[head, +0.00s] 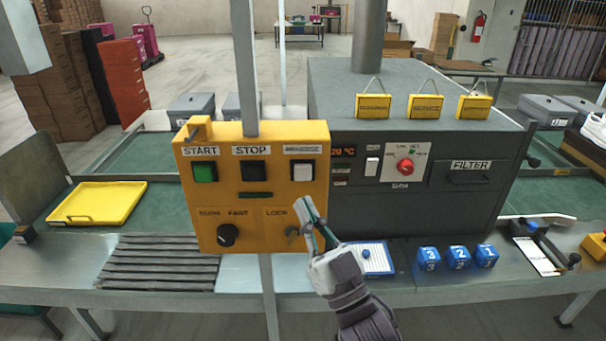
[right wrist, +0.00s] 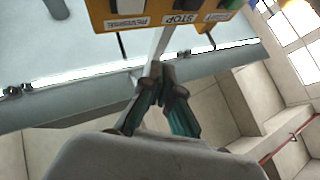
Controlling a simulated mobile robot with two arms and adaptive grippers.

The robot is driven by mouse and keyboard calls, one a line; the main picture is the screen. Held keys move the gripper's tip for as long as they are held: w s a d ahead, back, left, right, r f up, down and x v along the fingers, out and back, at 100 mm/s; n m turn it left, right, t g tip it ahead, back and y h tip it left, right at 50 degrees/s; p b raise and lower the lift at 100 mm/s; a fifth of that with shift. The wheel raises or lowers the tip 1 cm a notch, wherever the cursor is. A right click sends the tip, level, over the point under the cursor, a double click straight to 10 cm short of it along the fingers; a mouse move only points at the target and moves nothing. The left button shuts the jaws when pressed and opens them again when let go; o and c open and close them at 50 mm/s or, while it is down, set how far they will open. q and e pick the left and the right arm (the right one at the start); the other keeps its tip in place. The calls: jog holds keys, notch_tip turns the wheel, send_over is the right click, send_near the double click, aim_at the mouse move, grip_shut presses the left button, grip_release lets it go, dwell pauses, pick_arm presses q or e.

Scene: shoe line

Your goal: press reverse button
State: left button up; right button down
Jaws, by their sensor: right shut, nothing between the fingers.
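The yellow control box (head: 235,190) stands on a post in the middle of the head view. Its white reverse button (head: 303,171) is at the upper right, under a small label, beside the black stop button (head: 254,171) and the green start button (head: 205,172). My right gripper (head: 304,204) is shut and empty, its tips in front of the box just below the reverse button. In the right wrist view, the closed fingertips (right wrist: 161,72) point toward the box, with the REVERSE label (right wrist: 127,22) beyond them. I cannot tell the exact gap. My left gripper is not in view.
A dark knob (head: 228,235) and a key lock (head: 292,232) sit low on the box. The grey machine (head: 420,80) stands close to its right. A yellow tray (head: 97,202) lies at left; blue cubes (head: 458,257) stand at right.

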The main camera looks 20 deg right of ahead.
aim_at(303, 172)
jog(key=shift+w+d, duration=0.3)
jog(key=shift+w, duration=0.8)
jog(key=shift+w+d, duration=0.35)
jog(key=shift+w, duration=0.7)
jog(key=shift+w+d, duration=0.3)
jog(key=shift+w, duration=0.8)
jog(key=shift+w+d, duration=0.1)
jog(key=shift+w, duration=0.3)
